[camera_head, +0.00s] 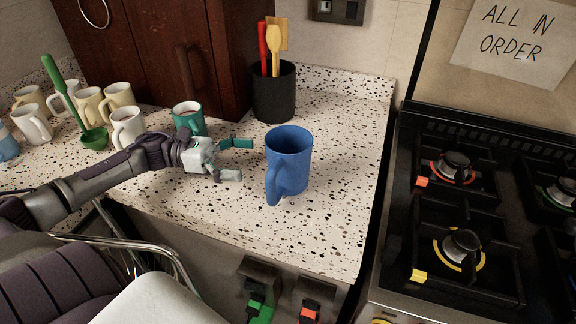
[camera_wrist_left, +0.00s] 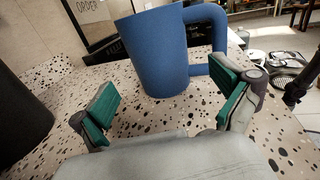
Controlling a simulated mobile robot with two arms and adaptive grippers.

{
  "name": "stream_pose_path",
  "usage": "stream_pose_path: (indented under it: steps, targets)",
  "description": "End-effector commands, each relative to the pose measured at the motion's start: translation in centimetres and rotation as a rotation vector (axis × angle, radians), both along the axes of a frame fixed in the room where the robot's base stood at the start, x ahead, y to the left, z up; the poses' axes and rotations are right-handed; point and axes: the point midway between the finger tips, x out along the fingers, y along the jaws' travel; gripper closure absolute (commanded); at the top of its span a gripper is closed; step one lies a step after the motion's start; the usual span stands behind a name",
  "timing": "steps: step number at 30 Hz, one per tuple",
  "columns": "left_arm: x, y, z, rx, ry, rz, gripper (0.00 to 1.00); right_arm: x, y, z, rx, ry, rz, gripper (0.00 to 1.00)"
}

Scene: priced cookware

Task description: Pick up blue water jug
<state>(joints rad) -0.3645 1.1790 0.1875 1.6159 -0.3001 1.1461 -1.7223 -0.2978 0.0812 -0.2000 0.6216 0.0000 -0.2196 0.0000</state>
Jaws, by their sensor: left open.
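The blue water jug (camera_head: 289,158) stands upright on the speckled counter, its handle facing the front of the counter. My left gripper (camera_head: 240,160) is open and empty just to the left of the jug, with its fingers pointing toward it. In the left wrist view the jug (camera_wrist_left: 161,52) stands ahead of and between the two green-padded fingers of the gripper (camera_wrist_left: 172,98), apart from them, with its handle on the right. My right gripper is not in view.
A black utensil holder (camera_head: 273,93) stands behind the jug. A teal mug (camera_head: 189,117) and several pale mugs, with a green ladle (camera_head: 94,138), are to the left. A stove (camera_head: 455,220) is at the right. The counter (camera_head: 330,225) around the jug is clear.

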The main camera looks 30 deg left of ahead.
Motion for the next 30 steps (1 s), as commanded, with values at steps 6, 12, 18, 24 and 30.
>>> stream_pose_path:
  steps: [6, 12, 18, 24, 30]
  targets:
    - [1.8, -3.5, 0.2, -0.001, -0.005, -0.001, 0.00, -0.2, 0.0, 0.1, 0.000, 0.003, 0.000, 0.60]
    - [2.4, -4.7, 0.1, 0.000, -0.002, 0.000, 0.00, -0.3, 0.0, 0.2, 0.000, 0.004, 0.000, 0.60]
    - [3.6, -6.8, 0.5, -0.002, -0.005, -0.001, 0.00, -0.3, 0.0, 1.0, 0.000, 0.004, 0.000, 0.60]
    - [4.7, -8.8, 0.3, 0.000, -0.004, 0.000, 0.00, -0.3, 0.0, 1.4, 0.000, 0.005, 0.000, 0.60]
    - [4.8, -9.1, 0.1, 0.000, -0.001, 0.001, 0.00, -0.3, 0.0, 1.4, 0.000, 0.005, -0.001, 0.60]
